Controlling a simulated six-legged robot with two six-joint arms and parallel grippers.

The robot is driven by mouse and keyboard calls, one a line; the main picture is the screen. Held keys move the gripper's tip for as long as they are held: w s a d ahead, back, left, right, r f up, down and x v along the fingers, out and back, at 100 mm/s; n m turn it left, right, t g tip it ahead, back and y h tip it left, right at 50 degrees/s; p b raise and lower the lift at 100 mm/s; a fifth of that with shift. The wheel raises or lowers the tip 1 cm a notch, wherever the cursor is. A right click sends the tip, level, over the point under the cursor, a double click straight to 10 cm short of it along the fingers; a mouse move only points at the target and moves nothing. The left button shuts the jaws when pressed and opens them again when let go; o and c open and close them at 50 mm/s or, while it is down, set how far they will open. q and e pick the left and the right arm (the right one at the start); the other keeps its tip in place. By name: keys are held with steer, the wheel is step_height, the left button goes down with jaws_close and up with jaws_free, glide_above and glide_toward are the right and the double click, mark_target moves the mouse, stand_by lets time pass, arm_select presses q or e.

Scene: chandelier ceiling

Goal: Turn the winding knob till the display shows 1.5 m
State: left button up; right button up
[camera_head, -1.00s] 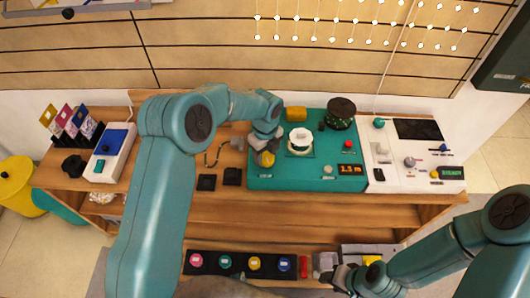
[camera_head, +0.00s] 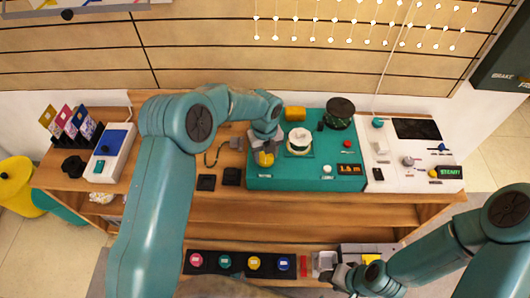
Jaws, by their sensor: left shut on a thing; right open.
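The teal winding machine (camera_head: 300,178) sits on the wooden bench. Its yellow winding knob (camera_head: 265,159) is at the machine's front left. My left gripper (camera_head: 264,148) is above the knob and shut on it, hiding part of it. The small display (camera_head: 348,169) at the machine's front right shows orange characters that look like 1.4 m, though they are small. A white spool (camera_head: 299,139) stands in the middle of the machine and a dark reel (camera_head: 339,111) at its back right. My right gripper (camera_head: 340,280) is open at the lower right, near the lower shelf, away from the machine.
A white panel (camera_head: 392,181) with a dark screen and small controls is right of the machine. Black pads (camera_head: 231,177) and a white device with a blue top (camera_head: 112,142) are to the left. A black strip with several coloured discs (camera_head: 240,265) lies on the lower shelf.

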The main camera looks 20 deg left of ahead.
mark_target(265, 157)
arm_select(q)
steer(key=o, duration=1)
steer(key=shift+o, duration=0.2)
step_height(265, 157, up, 16)
steer(key=shift+r, duration=0.2)
steer(key=shift+s, duration=0.1)
